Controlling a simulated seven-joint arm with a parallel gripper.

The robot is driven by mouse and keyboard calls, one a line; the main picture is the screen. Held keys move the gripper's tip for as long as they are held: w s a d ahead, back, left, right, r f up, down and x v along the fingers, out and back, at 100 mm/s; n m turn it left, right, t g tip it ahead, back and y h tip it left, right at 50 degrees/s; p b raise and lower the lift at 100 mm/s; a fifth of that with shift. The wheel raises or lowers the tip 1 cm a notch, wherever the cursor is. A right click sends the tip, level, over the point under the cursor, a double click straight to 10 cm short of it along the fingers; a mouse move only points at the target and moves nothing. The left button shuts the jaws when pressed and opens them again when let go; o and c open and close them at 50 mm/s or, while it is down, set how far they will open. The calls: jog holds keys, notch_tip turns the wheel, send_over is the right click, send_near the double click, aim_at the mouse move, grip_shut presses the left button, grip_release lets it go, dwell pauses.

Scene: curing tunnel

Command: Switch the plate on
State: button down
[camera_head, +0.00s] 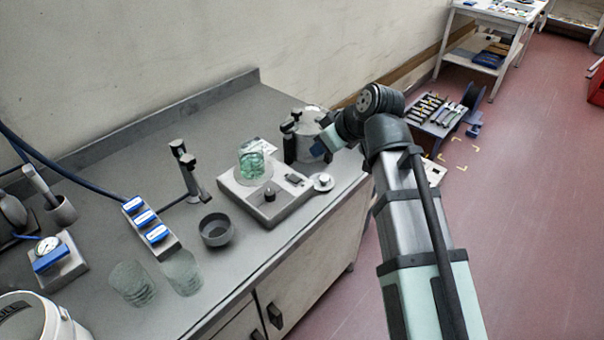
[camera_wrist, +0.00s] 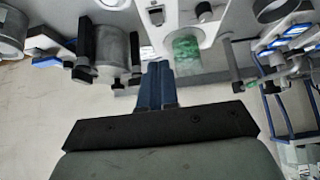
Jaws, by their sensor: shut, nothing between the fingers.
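The plate, a light grey unit (camera_head: 238,190), stands on the bench with a glass beaker of green contents (camera_head: 252,160) on its back left part. A dark knob (camera_head: 269,194) and a small black switch (camera_head: 294,179) are on its top. A round silver disc (camera_head: 322,182) is at its right end. The plate also shows upside down at the top of the wrist view (camera_wrist: 172,35), with the switch (camera_wrist: 156,16). My gripper (camera_head: 322,148) is above and to the right of the plate, apart from it. Its blue fingers (camera_wrist: 155,70) are together and empty in the wrist view. The switch's position is unclear.
A metal vessel with dark clamps (camera_head: 306,135) stands just behind the plate, close to my gripper. A dark bowl (camera_head: 216,230), a post stand (camera_head: 187,172), a blue-labelled block (camera_head: 150,228) and two glass beakers (camera_head: 182,272) are to the left. The bench front edge is near.

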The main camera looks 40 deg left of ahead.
dwell(0.3)
send_over(296, 179)
jog(key=d, duration=0.2)
notch_tip(296, 179, down, 8)
jog(key=shift+r, duration=0.2)
notch_tip(296, 179, down, 2)
jog(key=shift+f, duration=0.1)
jog(key=shift+d+f, duration=0.1)
jog(key=shift+f, duration=0.95)
jog(key=shift+d+f, duration=0.15)
jog(key=shift+f, duration=0.2)
jog(key=shift+r, duration=0.15)
jog(key=shift+r, duration=0.65)
jog(key=shift+r, duration=0.1)
